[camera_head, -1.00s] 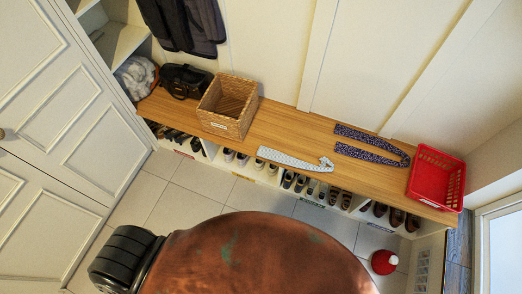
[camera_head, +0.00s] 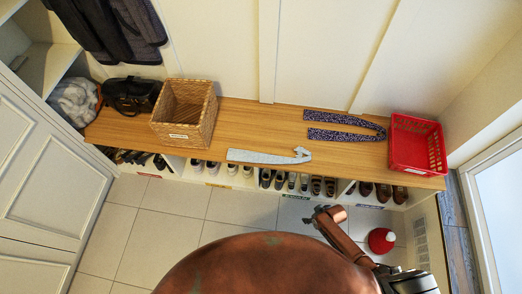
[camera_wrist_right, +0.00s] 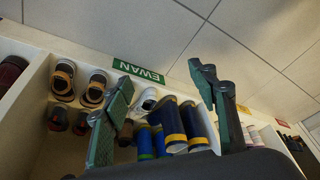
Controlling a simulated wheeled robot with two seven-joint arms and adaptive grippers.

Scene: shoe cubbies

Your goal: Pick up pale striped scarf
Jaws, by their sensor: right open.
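The pale scarf (camera_head: 262,156) lies flat along the front edge of the wooden bench top in the head view, with a hooked, folded end at its right. Its stripes are too small to make out. My right gripper (camera_wrist_right: 160,75) is open and empty in the wrist view, its two fingers spread in front of the shoe cubbies. In the head view my right arm is at the lower right, below the bench front and apart from the scarf. My left gripper is not in view. The scarf does not show in the wrist view.
A dark patterned scarf (camera_head: 345,135) lies right of the pale one. A red basket (camera_head: 417,146) stands at the right end, a wicker basket (camera_head: 183,114) and black bag (camera_head: 131,95) at the left. Shoes fill cubbies below. A red-and-white object (camera_head: 381,240) is on the floor.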

